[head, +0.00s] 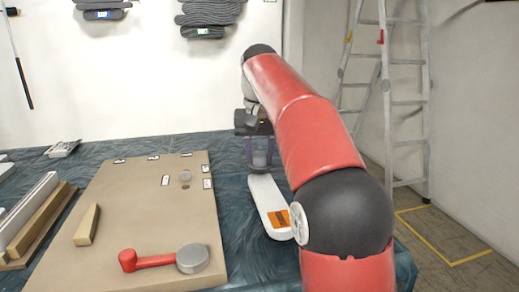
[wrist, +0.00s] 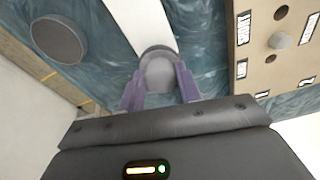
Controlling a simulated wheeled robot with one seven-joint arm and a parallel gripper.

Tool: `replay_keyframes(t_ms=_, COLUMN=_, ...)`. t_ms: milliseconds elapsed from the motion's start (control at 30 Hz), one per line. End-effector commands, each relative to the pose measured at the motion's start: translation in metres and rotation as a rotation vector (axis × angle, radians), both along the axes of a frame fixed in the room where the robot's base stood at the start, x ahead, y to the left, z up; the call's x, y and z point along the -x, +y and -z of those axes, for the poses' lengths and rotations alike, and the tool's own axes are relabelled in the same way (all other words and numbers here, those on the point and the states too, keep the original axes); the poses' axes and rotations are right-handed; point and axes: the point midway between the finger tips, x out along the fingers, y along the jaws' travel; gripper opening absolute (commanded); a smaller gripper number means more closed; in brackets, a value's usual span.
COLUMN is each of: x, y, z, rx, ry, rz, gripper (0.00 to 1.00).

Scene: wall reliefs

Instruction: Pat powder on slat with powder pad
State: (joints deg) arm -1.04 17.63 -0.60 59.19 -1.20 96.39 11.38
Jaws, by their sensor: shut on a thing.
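The slat (head: 263,196) is a long white piece with rounded ends and an orange label, lying on the blue cloth right of the tan board. It also shows as a white strip in the wrist view (wrist: 138,18). My gripper (head: 259,164) points down at the far end of the slat. In the wrist view its purple fingers (wrist: 158,88) are shut on a grey rounded piece, seemingly the powder pad (wrist: 160,72). The pad overlaps the slat's end there; I cannot tell if they touch. I cannot make out any powder on the slat.
A dark round disc (wrist: 59,40) sits on the cloth beside the slat, hidden in the head view. The tan board (head: 145,215) holds a red-handled tool (head: 165,260), a wooden wedge (head: 87,225) and small labels. A ladder (head: 405,90) stands at the right.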

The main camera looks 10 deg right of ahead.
Motion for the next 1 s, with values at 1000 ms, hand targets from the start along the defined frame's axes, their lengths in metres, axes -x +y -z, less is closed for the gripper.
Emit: replay_keyframes(t_ms=1000, x=0.0, y=0.0, z=0.011, rx=0.0, ry=0.0, rz=0.0, gripper=0.16)
